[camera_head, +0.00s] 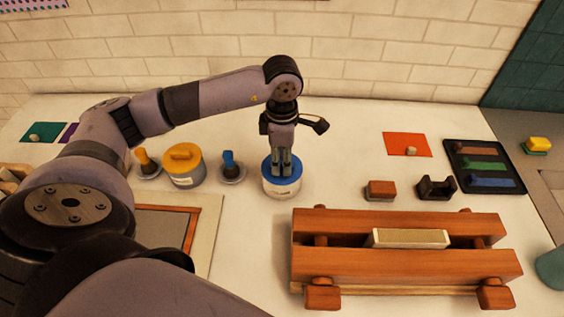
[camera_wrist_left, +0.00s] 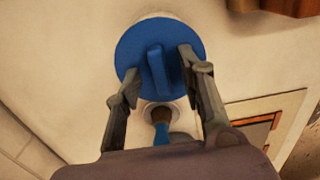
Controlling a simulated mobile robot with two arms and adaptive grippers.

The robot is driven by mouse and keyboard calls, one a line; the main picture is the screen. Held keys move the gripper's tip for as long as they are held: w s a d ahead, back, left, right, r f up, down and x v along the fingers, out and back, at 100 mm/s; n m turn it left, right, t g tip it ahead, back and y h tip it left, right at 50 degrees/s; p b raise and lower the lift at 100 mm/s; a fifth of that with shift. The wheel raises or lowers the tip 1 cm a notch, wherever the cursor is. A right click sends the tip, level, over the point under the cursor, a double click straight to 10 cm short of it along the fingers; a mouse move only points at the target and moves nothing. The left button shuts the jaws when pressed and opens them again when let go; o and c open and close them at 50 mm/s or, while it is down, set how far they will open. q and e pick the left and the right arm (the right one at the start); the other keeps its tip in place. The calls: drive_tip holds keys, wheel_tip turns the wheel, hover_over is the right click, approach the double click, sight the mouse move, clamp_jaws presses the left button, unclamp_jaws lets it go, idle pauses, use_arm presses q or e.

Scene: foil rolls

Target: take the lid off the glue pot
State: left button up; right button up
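A white glue pot (camera_head: 283,191) with a round blue lid (camera_head: 269,180) stands on the table below my left gripper (camera_head: 282,172). In the left wrist view the blue lid (camera_wrist_left: 133,47) has a raised bar handle (camera_wrist_left: 158,70) across its middle. My left gripper's fingers (camera_wrist_left: 160,68) are open, one on each side of the handle, with a gap to it on both sides. The head view shows the fingers pointing down at the lid and hiding its handle. A second pot (camera_head: 184,172) with a yellow lid (camera_head: 181,152) stands to the left. My right gripper is not in view.
A blue-handled brush (camera_head: 229,164) in a dish stands close left of the blue-lidded pot; a yellow-handled brush (camera_head: 146,160) stands farther left. A wooden press (camera_head: 400,262) lies front right. A black tray (camera_head: 485,166) and an orange sheet (camera_head: 402,143) lie right. Table behind the pot is clear.

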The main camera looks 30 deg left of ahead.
use_arm(q)
clamp_jaws()
idle(0.5)
